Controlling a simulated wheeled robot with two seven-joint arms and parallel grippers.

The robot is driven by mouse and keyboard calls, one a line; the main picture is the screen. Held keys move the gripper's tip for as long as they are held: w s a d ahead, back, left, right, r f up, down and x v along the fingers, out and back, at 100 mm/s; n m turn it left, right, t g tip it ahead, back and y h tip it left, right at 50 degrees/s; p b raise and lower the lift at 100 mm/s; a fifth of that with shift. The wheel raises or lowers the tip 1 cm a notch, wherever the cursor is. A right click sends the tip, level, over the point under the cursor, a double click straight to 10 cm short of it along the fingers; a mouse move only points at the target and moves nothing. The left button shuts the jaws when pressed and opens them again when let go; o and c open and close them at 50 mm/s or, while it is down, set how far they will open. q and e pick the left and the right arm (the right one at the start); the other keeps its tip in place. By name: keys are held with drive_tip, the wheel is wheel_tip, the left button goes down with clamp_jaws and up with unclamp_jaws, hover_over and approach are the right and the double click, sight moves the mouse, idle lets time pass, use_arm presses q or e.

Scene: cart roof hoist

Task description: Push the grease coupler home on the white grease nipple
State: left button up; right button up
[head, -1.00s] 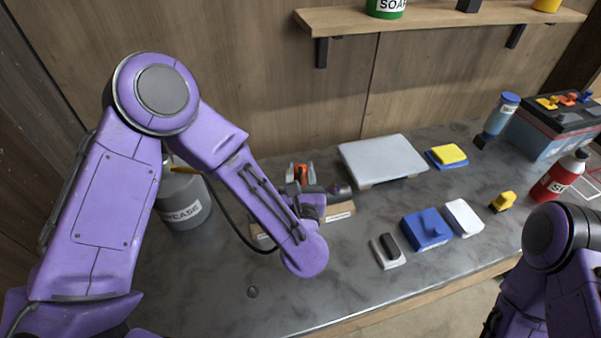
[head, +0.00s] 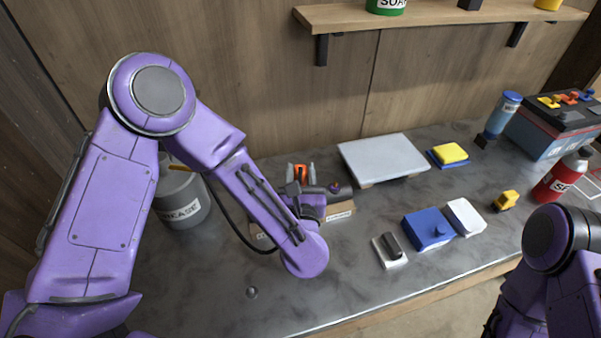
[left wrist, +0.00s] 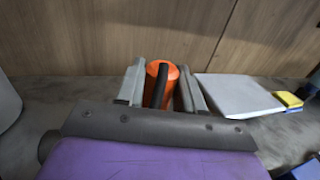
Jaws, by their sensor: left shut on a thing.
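My left gripper (head: 301,173) is over the back middle of the bench, pointing toward the wall. In the left wrist view its two grey fingers (left wrist: 161,85) stand either side of an orange cylinder, the grease coupler (left wrist: 173,74), with a black strip down its front. The gripper is shut on it. The coupler shows as a small orange patch in the head view (head: 299,172). A black hose (head: 229,222) runs between the grease can and the gripper area. I cannot make out the white grease nipple; my gripper and wrist cover that spot. My right gripper is out of view.
A labelled wooden block (head: 341,212) lies partly under my left wrist. The grey grease can (head: 183,205) stands left. A pale slab (head: 384,157), blue box (head: 425,230), white box (head: 464,217) and battery (head: 552,130) are to the right. The front left bench is mostly clear.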

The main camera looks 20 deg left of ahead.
use_arm(q)
drive_tip(key=shift+f+b, duration=0.9)
drive_tip(key=shift+f, duration=0.1)
drive_tip(key=o, duration=1.1)
drive_tip(key=shift+o, duration=0.2)
drive_tip(key=shift+s+d, duration=0.15)
drive_tip(key=shift+s, duration=0.15)
drive_tip(key=b+v, duration=0.3)
drive_tip(key=v, duration=0.7)
